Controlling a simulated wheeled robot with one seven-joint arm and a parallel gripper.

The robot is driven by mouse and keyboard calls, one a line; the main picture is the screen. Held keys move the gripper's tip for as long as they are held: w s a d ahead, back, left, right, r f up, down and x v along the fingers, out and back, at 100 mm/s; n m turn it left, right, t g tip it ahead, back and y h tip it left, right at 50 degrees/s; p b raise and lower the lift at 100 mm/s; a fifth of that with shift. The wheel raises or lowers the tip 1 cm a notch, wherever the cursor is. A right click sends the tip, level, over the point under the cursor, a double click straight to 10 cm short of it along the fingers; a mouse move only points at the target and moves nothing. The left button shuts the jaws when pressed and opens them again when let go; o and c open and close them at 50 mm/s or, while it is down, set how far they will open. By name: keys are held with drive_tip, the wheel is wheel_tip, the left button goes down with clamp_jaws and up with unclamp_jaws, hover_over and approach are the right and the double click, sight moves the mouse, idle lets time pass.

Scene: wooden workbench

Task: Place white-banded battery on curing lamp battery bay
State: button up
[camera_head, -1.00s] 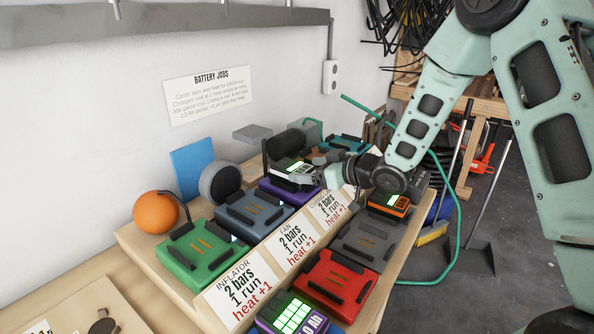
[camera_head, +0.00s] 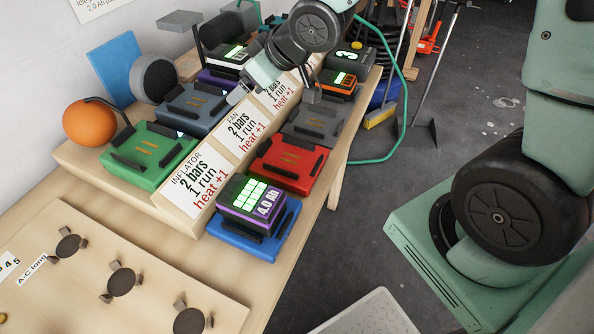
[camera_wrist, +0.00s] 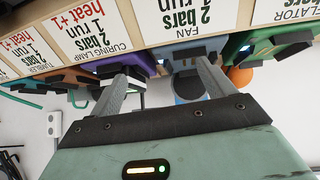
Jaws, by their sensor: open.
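The white-banded battery (camera_head: 231,54), dark with a lit green display, sits on the purple bay (camera_head: 216,82) in the back row of the head view. The wrist view shows the purple bay (camera_wrist: 128,64) behind the CURING LAMP label (camera_wrist: 92,28). Whether the battery is fully seated cannot be told. My gripper (camera_wrist: 163,70) is open and empty, its fingers apart near the purple and fan bays. In the head view it is just right of the battery, above the label strip, and apart from the battery. My arm hides part of the back row.
A purple 4.0 Ah battery (camera_head: 262,200) stands on a blue bay (camera_head: 284,232) in front. Red (camera_head: 289,160) and grey (camera_head: 312,124) bays are empty, as are the green (camera_head: 150,150) and blue-grey (camera_head: 195,105) ones. An orange-banded battery (camera_head: 341,83) is farther right.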

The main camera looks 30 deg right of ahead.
drive_tip(key=s+a+g+h, duration=0.1)
drive_tip(key=s+g, duration=0.3)
drive_tip(key=s, duration=0.9)
drive_tip(key=s+a+n+g+h, duration=0.1)
drive_tip(key=s+a+g+h, duration=0.1)
drive_tip(key=s, duration=1.1)
drive_tip(key=shift+a+r+g, duration=0.45)
drive_tip(key=shift+a+g, duration=0.35)
drive_tip(key=shift+g, duration=0.1)
wheel_tip(320, 180, up, 4)
drive_tip(key=p, duration=0.4)
drive_tip(key=shift+r, duration=0.2)
